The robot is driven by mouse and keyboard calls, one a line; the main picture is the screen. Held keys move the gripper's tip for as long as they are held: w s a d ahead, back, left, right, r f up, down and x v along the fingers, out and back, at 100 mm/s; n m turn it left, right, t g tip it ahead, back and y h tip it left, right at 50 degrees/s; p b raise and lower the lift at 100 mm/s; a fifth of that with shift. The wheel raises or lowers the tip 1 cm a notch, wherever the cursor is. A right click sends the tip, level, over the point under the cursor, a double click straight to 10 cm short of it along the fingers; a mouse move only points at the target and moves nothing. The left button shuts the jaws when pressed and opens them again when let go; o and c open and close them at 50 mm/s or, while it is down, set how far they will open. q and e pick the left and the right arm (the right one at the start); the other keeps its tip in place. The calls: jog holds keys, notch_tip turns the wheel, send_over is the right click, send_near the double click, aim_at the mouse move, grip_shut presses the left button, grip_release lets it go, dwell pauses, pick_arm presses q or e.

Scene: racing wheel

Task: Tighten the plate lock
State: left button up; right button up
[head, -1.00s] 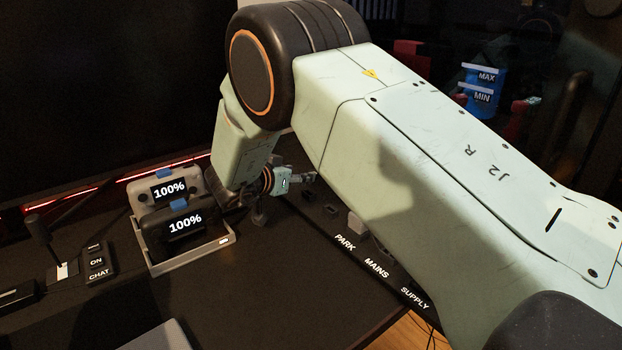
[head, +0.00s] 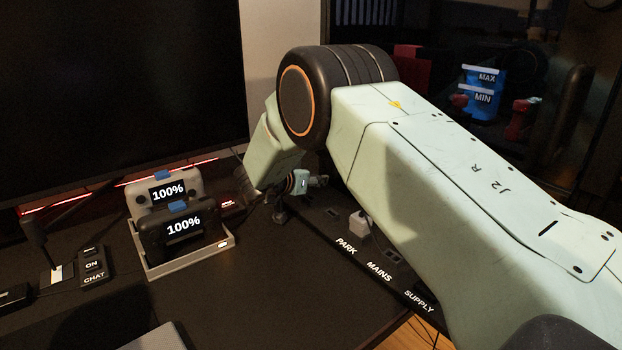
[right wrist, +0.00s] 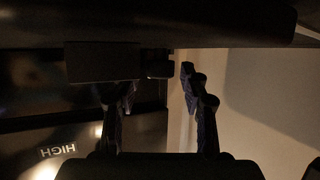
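My right arm crosses the head view from the right, and its small right gripper (head: 318,181) is low behind the desk strip, partly hidden by the arm. In the right wrist view the two dark fingers of the right gripper (right wrist: 148,85) stand apart with a gap between them. A dark block (right wrist: 102,62) with a small stub (right wrist: 157,66) sits under a dark horizontal bar, by the fingertips. I cannot tell whether this is the plate lock or whether a finger touches it. My left gripper is in neither view.
A grey tray (head: 190,262) holds two controllers (head: 170,232) reading 100%. A strip labelled PARK, MAINS, SUPPLY (head: 380,272) carries a grey plug (head: 359,224). A large dark screen (head: 110,90) stands behind.

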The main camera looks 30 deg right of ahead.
grip_shut()
jog(key=shift+w+r+m+g+h+p, duration=0.15)
jog(key=shift+r+m+g+h+p, duration=0.2)
jog(key=shift+m+g+p, duration=0.35)
jog(key=shift+w+f+m+g, duration=0.1)
jog(key=shift+f+m+g, duration=0.1)
jog(key=shift+m+g, duration=0.2)
jog(key=shift+m+g+h+b, duration=0.35)
jog(key=shift+m+g+b, duration=0.1)
jog(key=shift+m+g, duration=0.05)
jog(key=shift+o, duration=1.1)
grip_release()
jog(key=shift+a+f, duration=0.1)
